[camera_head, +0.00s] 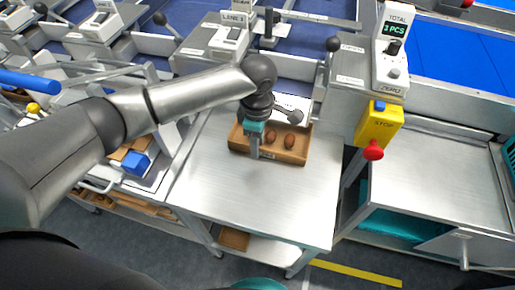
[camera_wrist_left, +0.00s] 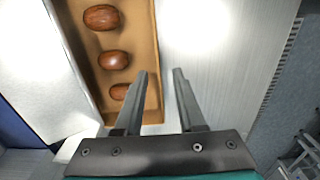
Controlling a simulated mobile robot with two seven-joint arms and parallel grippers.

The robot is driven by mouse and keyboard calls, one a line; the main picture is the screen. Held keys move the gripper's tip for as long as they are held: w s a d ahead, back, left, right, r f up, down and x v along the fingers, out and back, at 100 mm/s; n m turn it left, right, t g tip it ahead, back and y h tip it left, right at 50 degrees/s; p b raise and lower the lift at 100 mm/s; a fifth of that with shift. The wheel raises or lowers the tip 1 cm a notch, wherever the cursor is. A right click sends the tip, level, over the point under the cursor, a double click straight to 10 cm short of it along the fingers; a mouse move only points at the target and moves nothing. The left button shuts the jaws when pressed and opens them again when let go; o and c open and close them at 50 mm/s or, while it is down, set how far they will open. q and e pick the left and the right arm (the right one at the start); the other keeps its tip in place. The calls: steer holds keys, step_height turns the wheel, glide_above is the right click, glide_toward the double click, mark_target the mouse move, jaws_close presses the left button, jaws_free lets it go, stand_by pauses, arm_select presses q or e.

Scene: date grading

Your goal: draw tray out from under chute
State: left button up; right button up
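A brown wooden tray (camera_head: 285,155) sits on the steel table, its back part under the edge of the white chute (camera_head: 293,104). Dark brown dates (camera_head: 289,141) lie in it; three show in the left wrist view (camera_wrist_left: 113,61). My left gripper (camera_head: 254,153) is at the tray's front wall, fingers pointing down. In the left wrist view its fingers (camera_wrist_left: 160,75) are apart, with the tray's wall (camera_wrist_left: 154,50) running between them. One finger is over the tray's inside and the other outside. Contact with the wall cannot be told. My right gripper is not in view.
The steel table (camera_head: 260,195) is bare in front of the tray. A yellow stop box (camera_head: 379,125) with a red button stands to the right, below a counter display (camera_head: 394,45). A blue block (camera_head: 135,163) lies on the left station. Another steel surface (camera_head: 440,175) is at right.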

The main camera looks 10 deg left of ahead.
arm_select(q)
steer(key=shift+f, duration=0.85)
jaws_close()
stand_by(0.9)
